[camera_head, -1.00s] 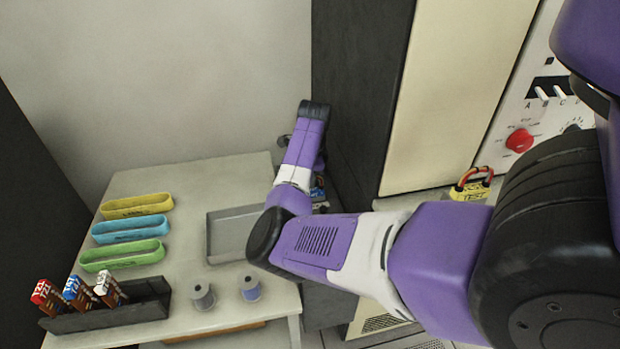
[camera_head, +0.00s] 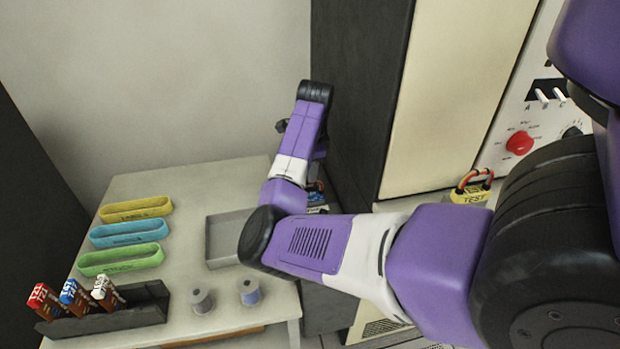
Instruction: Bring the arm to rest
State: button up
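My purple, white and black arm reaches in from the right and crosses in front of the table's right edge. Its elbow is bent, and the upper link rises beside the dark cabinet side. The end of the arm is turned away from the camera or hidden behind the links, so I cannot make out the gripper's fingers. Nothing held can be seen.
The table (camera_head: 190,185) holds a grey tray (camera_head: 208,240), yellow (camera_head: 136,209), blue (camera_head: 130,231) and green (camera_head: 122,259) bands, two spools (camera_head: 201,301) and a black rack (camera_head: 140,312) with bundles. A dark cabinet (camera_head: 358,90) stands close behind the arm.

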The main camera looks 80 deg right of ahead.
jog(key=shift+a+r, duration=0.15)
jog(key=shift+r, duration=0.55)
